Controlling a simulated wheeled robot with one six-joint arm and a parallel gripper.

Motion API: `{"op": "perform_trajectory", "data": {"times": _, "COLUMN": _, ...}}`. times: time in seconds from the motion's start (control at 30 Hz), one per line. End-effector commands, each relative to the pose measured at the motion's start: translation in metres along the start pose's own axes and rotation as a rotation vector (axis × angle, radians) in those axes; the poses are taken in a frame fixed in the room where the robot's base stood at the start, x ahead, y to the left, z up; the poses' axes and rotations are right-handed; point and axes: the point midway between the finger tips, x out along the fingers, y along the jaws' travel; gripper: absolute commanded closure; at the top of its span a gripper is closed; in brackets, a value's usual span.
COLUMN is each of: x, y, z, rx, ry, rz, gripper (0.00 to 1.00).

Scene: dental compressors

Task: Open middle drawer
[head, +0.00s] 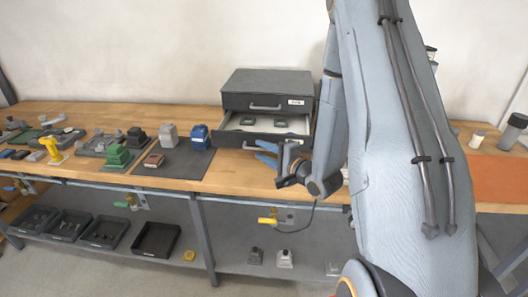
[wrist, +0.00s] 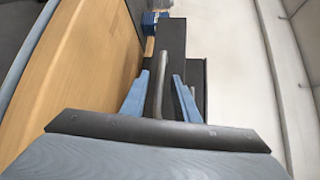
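The dark drawer cabinet (head: 268,82) stands on the wooden bench against the wall. Its top drawer (head: 240,101), with a grey handle and a white label, is shut. The drawer below it (head: 232,132) is pulled out, and dark-green and grey items lie inside. Any lower drawer is hidden from me. My gripper (head: 265,151) is at the front of the pulled-out drawer, partly covering it. In the wrist view, the blue fingers (wrist: 160,85) stand apart on either side of a grey bar handle (wrist: 157,92), with gaps showing, before the dark drawer front (wrist: 172,38).
Left of the cabinet, a dark mat (head: 185,172) holds a blue device (head: 200,137), a grey one and a brown block. Green and yellow parts stand further left. Black bins (head: 157,240) sit on the lower shelf. My arm hides the bench right of the cabinet.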

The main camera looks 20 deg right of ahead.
Motion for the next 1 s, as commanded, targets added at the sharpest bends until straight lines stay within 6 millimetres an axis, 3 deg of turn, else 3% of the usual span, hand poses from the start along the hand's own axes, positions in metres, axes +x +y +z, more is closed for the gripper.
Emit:
{"op": "perform_trajectory", "data": {"times": 0.13, "x": -0.011, "y": 0.000, "z": -0.002, "rx": -0.001, "ry": 0.002, "rz": -0.001, "gripper": 0.72}}
{"op": "perform_trajectory", "data": {"times": 0.53, "x": -0.070, "y": 0.001, "z": -0.002, "rx": 0.001, "ry": 0.004, "rz": 0.000, "gripper": 0.72}}
{"op": "perform_trajectory", "data": {"times": 1.0, "x": -0.078, "y": 0.000, "z": -0.001, "rx": 0.000, "ry": 0.002, "rz": 0.000, "gripper": 0.72}}
